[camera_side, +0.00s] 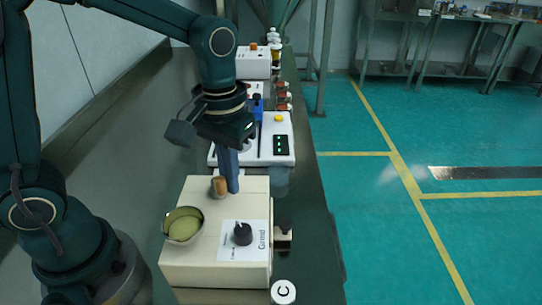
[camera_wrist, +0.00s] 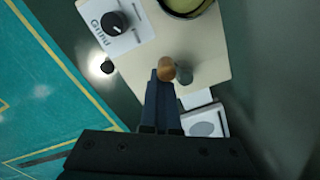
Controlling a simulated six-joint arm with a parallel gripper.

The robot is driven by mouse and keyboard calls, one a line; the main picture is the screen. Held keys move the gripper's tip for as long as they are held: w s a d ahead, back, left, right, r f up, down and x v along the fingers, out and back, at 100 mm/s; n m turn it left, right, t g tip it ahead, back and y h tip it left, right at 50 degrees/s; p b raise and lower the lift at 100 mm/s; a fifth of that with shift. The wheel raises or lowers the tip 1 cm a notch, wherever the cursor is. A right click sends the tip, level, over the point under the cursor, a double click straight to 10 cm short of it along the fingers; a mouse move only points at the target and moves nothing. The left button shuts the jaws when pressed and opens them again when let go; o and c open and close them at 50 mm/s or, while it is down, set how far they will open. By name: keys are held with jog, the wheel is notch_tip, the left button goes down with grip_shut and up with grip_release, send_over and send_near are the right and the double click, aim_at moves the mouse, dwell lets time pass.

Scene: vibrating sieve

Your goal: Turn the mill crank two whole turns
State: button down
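The mill is a cream box (camera_side: 189,251) with a "Grind" label, and it also shows in the wrist view (camera_wrist: 206,45). A black knob (camera_side: 242,233) sits on its label, and a round bowl with green contents (camera_side: 183,225) is set in its top. The wooden crank grip (camera_side: 219,187) stands at the far side of the top; it also shows in the wrist view (camera_wrist: 166,69). My gripper (camera_side: 233,188) points down, its blue fingers close together, with tips right beside the grip. No part of the grip is clearly between them. The crank arm is mostly hidden.
A white device with a yellow button (camera_side: 279,118) and a dark panel stands just behind the mill. A white box (camera_side: 252,62) stands farther back. A dark block (camera_side: 284,228) is at the mill's right side, and a round white piece marked C (camera_side: 283,291) is nearer.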

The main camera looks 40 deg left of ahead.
aim_at(201, 192)
jog(key=shift+s+d, duration=0.2)
jog(key=shift+s, duration=0.15)
jog(key=shift+s+a, duration=0.1)
jog(key=shift+s+a, duration=0.5)
jog(key=shift+s, duration=0.25)
jog(key=shift+s+a, duration=0.5)
jog(key=shift+s, duration=0.2)
jog(key=shift+a, duration=0.1)
jog(key=shift+w+a, duration=0.2)
jog(key=shift+a, duration=0.75)
jog(key=shift+w+a, duration=0.15)
jog(key=shift+a, duration=0.75)
jog(key=shift+w, duration=0.15)
